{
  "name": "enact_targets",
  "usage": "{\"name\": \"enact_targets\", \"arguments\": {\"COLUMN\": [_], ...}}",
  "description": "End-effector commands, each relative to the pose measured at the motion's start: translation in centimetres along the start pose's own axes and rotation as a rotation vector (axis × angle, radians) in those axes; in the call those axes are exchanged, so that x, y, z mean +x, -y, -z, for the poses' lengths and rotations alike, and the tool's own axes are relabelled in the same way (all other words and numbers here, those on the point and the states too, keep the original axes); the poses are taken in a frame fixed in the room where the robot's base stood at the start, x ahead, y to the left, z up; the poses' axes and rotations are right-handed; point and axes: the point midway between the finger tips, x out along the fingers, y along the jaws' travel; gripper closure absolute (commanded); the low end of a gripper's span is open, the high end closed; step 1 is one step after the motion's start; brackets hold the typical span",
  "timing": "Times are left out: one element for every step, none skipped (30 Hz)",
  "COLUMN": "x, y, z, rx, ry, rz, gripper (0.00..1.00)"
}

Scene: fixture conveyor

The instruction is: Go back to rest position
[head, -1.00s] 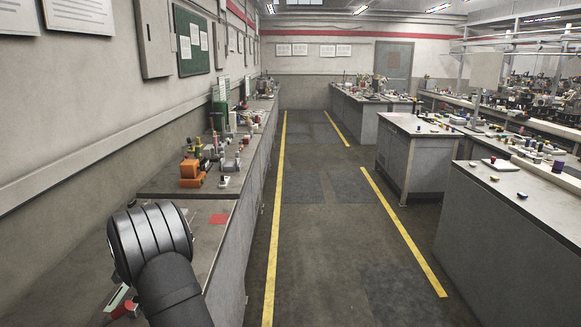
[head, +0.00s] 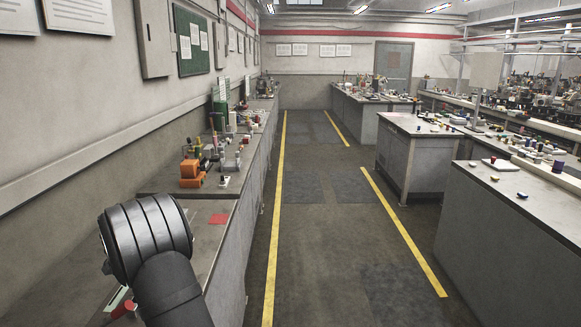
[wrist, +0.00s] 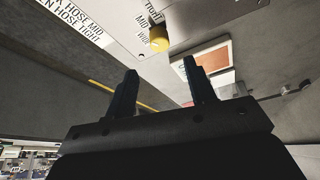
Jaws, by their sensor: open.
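My gripper (wrist: 162,92) shows in the wrist view with its two dark fingers apart and nothing between them. In the head view my black arm link fills the lower left, above the left bench (head: 205,240), and the gripper itself does not show there. In the wrist view a yellow knob (wrist: 159,39) sits on a pale panel (wrist: 115,22) printed with words such as "TIGHT", "MID" and "HOSE". A framed orange-brown and white plate (wrist: 210,62) lies to the right of the knob, behind the right finger.
An orange device (head: 191,174) and several small parts stand farther along the left bench. A red-and-green item (head: 122,304) is partly hidden by my arm. The aisle (head: 330,230) is clear; a grey counter (head: 510,230) stands at right.

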Motion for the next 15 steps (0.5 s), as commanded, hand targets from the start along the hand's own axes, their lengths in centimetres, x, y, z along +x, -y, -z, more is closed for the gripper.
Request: {"name": "enact_targets", "arguments": {"x": [1.1,1.8,2.6,3.2,3.8,4.6,5.2,5.8,6.6,7.2,7.8,8.6,9.2,9.8,10.1], "y": [0.0,0.0,0.0,0.0,0.0,-0.1,-0.1,-0.1,-0.1,0.0,0.0,0.0,0.0,0.0,0.0], "z": [0.0,0.0,-0.1,-0.1,0.0,0.0,0.0,0.0,0.0,0.0,0.0,-0.1,0.0,0.0,0.0], "rx": [0.0,0.0,-0.001,0.0,0.0,0.0,0.0,0.001,0.001,0.001,0.001,0.0,0.0,0.001,-0.012], "ry": [0.001,0.001,0.001,0.001,0.001,0.001,0.001,0.002,0.002,0.001,0.001,0.002,0.001,0.001,0.0], "rz": [-0.003,-0.003,-0.002,-0.002,-0.003,-0.002,-0.002,-0.002,-0.002,-0.001,-0.001,-0.002,-0.001,-0.001,0.006], "gripper": [0.5,0.5,0.5,0.5,0.5,0.5,0.5,0.5,0.5,0.5,0.5,0.5,0.5,0.5,0.5]}}
